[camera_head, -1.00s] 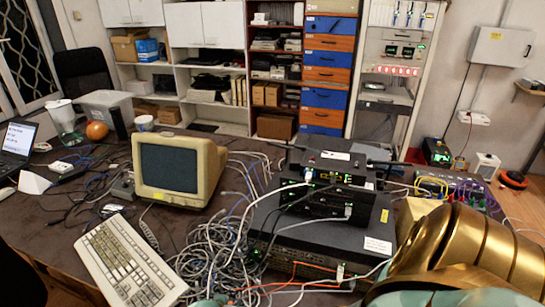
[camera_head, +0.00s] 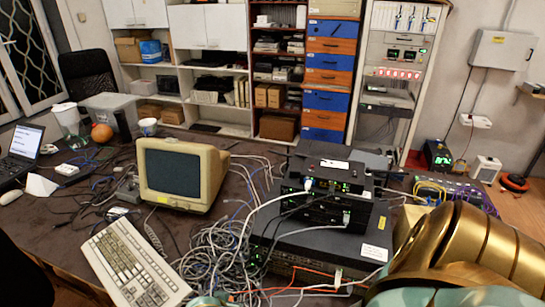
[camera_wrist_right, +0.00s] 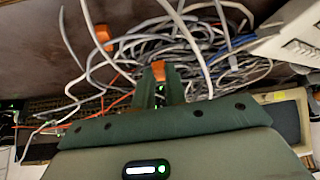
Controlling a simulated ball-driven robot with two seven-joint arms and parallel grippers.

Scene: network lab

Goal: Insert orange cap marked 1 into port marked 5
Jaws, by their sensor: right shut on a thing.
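My right gripper (camera_wrist_right: 160,86) shows in the right wrist view with dark green fingers, shut on a small orange cap (camera_wrist_right: 158,70) at their tips. The mark on the cap cannot be read. A second orange thing (camera_wrist_right: 103,35) lies among the cables at upper left there; I cannot tell whether it is a cap. In the head view my gold right arm fills the lower right, and its fingertips cannot be made out. The wide black network device (camera_head: 320,242) faces forward with a row of ports; no port number is legible. My left gripper is not identifiable.
A tangle of grey cables (camera_head: 222,255) lies left of the device, with orange cables in front. Smaller black boxes (camera_head: 325,200) are stacked on it. A beige monitor (camera_head: 180,172) and keyboard (camera_head: 133,265) stand at left.

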